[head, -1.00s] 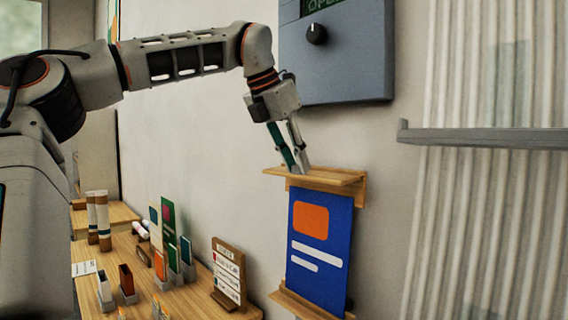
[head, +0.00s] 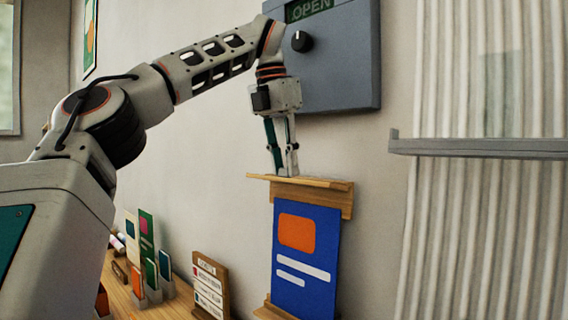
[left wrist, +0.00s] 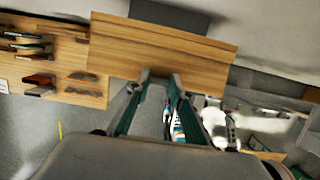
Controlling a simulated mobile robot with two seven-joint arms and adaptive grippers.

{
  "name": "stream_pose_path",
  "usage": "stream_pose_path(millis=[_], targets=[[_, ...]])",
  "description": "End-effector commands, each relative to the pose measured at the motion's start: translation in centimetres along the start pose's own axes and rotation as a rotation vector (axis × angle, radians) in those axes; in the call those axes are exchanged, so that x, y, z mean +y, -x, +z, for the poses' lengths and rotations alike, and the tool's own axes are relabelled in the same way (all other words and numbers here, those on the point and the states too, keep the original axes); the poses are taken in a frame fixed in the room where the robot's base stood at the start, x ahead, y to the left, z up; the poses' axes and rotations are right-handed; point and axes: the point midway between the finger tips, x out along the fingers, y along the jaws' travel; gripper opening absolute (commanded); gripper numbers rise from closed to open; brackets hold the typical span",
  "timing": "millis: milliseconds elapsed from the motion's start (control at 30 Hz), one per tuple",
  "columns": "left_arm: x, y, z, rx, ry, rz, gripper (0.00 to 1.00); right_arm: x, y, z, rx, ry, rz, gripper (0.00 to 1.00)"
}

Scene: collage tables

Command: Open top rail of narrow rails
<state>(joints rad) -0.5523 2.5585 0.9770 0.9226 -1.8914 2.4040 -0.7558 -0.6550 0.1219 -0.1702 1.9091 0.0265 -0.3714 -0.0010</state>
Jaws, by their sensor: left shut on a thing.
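The narrow rails are two wooden rails on the wall, with a blue poster (head: 306,258) hanging between them. The top rail (head: 325,183) has a thin front board standing out from the wall; it also shows large in the left wrist view (left wrist: 165,45). My left gripper (head: 283,174) points down at the top rail from above, its fingertips at the front board, and is shut on that rail. The exact contact is small and partly hidden. The bottom rail (head: 270,311) shows only in part at the frame's lower edge. My right gripper is not in view.
A grey wall box (head: 335,60) with a knob and an "OPEN" display is just above my left gripper. A grey ledge (head: 480,147) juts out at right before ribbed panels. A wooden table (head: 175,308) with cards and a small sign (head: 210,288) stands lower left.

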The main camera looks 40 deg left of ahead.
Motion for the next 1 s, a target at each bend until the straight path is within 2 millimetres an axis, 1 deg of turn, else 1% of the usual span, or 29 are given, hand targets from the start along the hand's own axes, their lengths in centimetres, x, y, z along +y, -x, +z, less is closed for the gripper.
stream_pose_path(millis=[367, 400, 433, 467, 800, 1000], targets=[[0.0, 0.05, 0.02, 0.001, 0.0, 0.0, 0.0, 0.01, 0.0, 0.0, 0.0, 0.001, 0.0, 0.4], [0.0, 0.05, 0.02, 0.001, 0.0, 0.0, 0.27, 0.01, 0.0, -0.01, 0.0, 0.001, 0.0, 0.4], [0.0, 0.05, 0.02, 0.001, 0.0, 0.0, 0.35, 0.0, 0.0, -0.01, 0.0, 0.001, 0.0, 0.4], [0.0, 0.05, 0.01, 0.001, 0.0, 0.0, 0.39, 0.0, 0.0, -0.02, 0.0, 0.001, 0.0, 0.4], [0.0, 0.04, 0.01, 0.001, 0.0, 0.0, 0.39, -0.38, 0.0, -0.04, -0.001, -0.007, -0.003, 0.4], [0.0, 0.03, -0.01, -0.001, 0.0, 0.0, 0.39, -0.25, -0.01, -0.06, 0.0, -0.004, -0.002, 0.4]])
